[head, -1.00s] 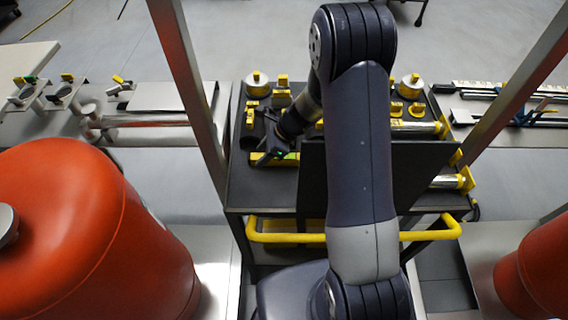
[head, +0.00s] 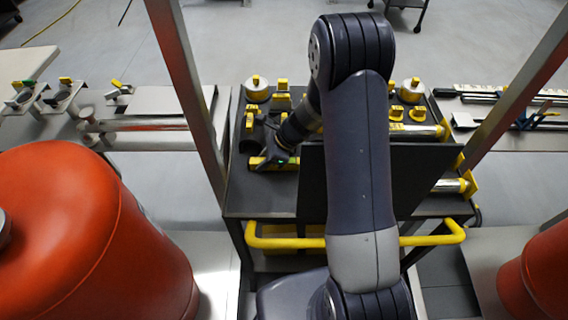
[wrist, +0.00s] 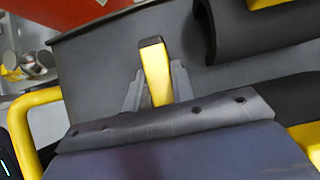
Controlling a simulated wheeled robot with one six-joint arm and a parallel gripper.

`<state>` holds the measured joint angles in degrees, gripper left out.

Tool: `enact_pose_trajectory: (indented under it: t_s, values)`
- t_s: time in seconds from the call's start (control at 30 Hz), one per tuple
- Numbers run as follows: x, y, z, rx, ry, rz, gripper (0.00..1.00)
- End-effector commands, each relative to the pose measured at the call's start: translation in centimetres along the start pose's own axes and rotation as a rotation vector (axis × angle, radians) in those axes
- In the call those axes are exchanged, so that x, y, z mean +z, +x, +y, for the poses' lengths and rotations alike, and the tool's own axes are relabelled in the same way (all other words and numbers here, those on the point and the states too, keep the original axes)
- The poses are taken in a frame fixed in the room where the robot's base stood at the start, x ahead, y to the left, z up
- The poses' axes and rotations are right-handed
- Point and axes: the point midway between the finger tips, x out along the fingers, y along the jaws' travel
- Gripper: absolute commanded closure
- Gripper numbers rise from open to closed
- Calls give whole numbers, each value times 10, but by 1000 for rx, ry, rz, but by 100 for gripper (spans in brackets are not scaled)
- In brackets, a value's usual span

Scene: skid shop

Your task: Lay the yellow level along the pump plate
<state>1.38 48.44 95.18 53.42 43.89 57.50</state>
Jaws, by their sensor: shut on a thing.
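The yellow level (head: 257,163) lies at the left of the black trolley top, partly hidden by my gripper (head: 281,157). In the wrist view, the level (wrist: 155,70) is a yellow bar with a dark end cap. It points away from my gripper (wrist: 157,88), whose two grey fingers are shut on its sides. The level is at or just above the trolley surface; I cannot tell if it touches. I cannot make out which surface is the pump plate.
The black trolley (head: 240,195) holds several yellow-tagged parts and shiny cylinders, with a dark upright panel (head: 312,190) near my arm. A yellow handle (head: 285,242) runs along its front. Red tanks (head: 80,225) and grey posts (head: 182,85) flank it.

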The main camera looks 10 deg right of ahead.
Motion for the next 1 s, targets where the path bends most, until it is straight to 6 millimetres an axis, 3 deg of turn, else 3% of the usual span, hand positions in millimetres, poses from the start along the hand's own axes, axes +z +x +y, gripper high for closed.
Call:
enact_pose_trajectory:
  t_s: [0.27,1.0]
  values:
    - [4,-5,0,-1,0,0,97]
    - [29,-42,0,-1,-1,0,97]
